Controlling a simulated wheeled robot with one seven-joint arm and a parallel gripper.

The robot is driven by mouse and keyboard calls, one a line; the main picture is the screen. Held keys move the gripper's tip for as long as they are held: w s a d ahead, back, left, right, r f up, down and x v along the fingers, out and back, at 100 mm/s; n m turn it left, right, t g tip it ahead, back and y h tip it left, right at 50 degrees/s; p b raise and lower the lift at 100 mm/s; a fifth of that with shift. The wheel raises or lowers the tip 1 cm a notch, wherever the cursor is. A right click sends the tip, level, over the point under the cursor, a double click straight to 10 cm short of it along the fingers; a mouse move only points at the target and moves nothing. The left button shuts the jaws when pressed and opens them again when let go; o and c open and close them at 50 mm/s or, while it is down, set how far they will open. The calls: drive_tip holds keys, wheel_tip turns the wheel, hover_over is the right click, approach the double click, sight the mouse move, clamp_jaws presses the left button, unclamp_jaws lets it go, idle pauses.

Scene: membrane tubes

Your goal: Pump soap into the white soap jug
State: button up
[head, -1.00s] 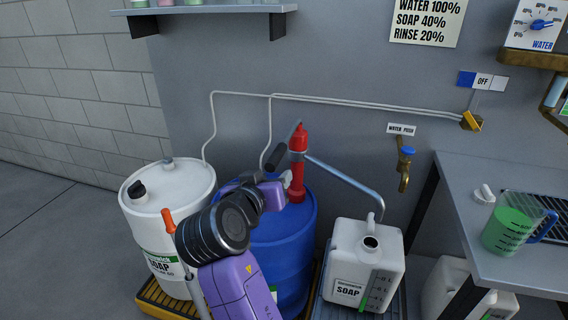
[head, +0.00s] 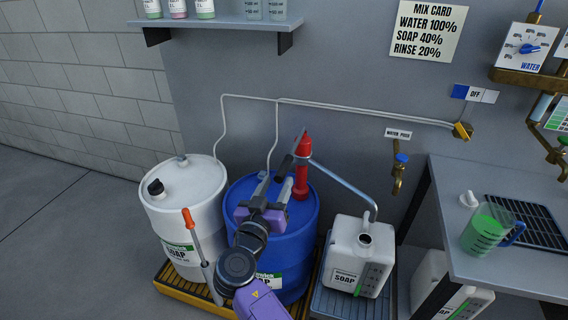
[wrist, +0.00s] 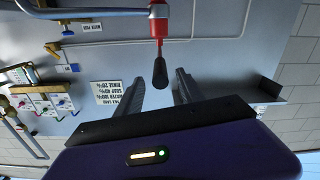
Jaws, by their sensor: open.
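The red hand pump (head: 303,165) stands on the blue soap drum (head: 300,215). Its black-gripped lever (head: 284,166) points toward me and also shows in the wrist view (wrist: 160,73). A curved metal spout (head: 345,182) runs from the pump to just above the open mouth of the white soap jug (head: 347,258). The jug stands upright with its cap off. My gripper (head: 288,182) is over the drum, close to the lever. In the wrist view the two fingers (wrist: 157,92) are apart, with the lever's black grip between or just beyond their tips; contact cannot be told.
A white drum (head: 185,200) stands left on a yellow-edged pallet (head: 180,288), with an orange-handled tool (head: 189,220) in front. A grey bench (head: 450,205) with a green-filled measuring jug (head: 486,232) is at right. A brass tap (head: 399,172) is on the wall.

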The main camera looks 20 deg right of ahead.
sight(284, 169)
drive_tip(key=p+x, duration=0.1)
drive_tip(key=x, duration=0.6)
clamp_jaws()
idle(1.4)
